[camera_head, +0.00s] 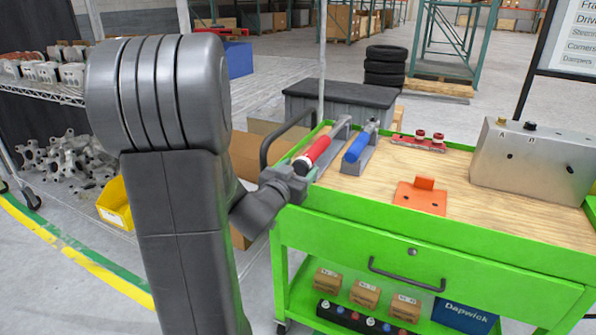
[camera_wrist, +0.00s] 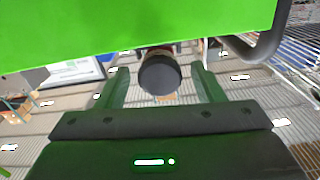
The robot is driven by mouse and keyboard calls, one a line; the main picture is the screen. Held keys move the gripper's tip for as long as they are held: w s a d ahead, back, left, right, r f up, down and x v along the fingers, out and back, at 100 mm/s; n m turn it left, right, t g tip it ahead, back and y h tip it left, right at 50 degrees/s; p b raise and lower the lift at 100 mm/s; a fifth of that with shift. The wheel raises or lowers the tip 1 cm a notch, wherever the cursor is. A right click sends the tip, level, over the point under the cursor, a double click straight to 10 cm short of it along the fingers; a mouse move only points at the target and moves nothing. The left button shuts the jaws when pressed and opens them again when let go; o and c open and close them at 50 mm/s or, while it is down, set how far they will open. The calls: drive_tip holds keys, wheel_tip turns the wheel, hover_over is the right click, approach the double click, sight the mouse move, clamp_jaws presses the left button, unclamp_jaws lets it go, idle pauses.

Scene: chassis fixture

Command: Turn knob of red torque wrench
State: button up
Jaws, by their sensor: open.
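The red torque wrench (camera_head: 313,152) lies in a grey holder on the left end of the green cart's top, its handle end toward me. Its round black knob (camera_wrist: 160,75) shows end-on in the wrist view. My gripper (camera_head: 303,174) is at that handle end in the head view. In the wrist view my gripper (camera_wrist: 161,82) is open, with one finger on each side of the knob and a visible gap on both sides. Most of the wrench's shaft is hidden in the wrist view.
A blue-handled wrench (camera_head: 358,147) lies close to the right in its own holder. The green cart (camera_head: 420,257) has a dark side handle (camera_head: 268,143) close to my gripper. An orange bracket (camera_head: 420,198) and a metal box (camera_head: 533,158) stand farther right on the cart.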

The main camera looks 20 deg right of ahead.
drive_tip(key=c, duration=1)
drive_tip(key=shift+o, duration=0.2)
drive_tip(key=shift+r+n+p, duration=0.2)
drive_tip(key=shift+n+p, duration=0.7)
drive_tip(key=shift+n, duration=0.1)
drive_tip(key=n+p, duration=0.1)
drive_tip(key=n, duration=0.2)
drive_tip(key=shift+f+p, duration=0.2)
drive_tip(key=shift+p, duration=0.1)
drive_tip(key=o, duration=1)
drive_tip(key=shift+c, duration=0.2)
drive_tip(key=shift+s, duration=0.1)
drive_tip(key=p+v, duration=0.1)
drive_tip(key=v, duration=1.2)
drive_tip(key=shift+s+a, duration=0.2)
drive_tip(key=shift+a, duration=0.15)
